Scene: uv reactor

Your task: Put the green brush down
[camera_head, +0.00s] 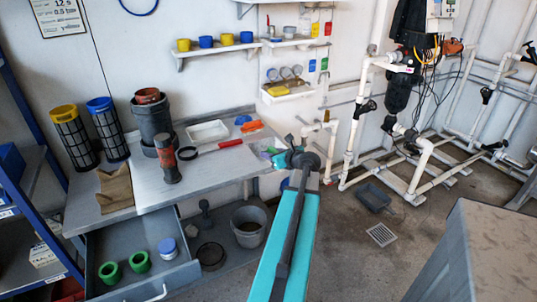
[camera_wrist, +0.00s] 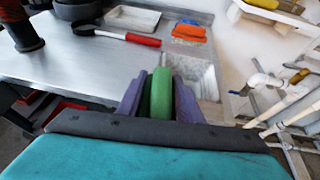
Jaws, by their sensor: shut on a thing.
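My gripper (camera_wrist: 158,98) has its two purple fingers shut on the green brush (camera_wrist: 160,90). Only a rounded green part of the brush shows between the fingers in the wrist view; the rest is hidden. In the head view my gripper is at the right end of the metal workbench (camera_head: 207,172), and the fingers and brush are too small to separate clearly. A blue brush-like item (camera_head: 242,120) and an orange one (camera_head: 250,126) lie on the bench beyond the gripper. A pale, shallow tray-like area (camera_wrist: 197,72) lies just past the fingers.
A red-handled strap tool (camera_head: 228,144), a white tray (camera_head: 207,132) and dark cylinders (camera_head: 152,118) stand on the bench. An open drawer (camera_head: 130,245) holds green rings. White pipes (camera_head: 352,140) rise to the right.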

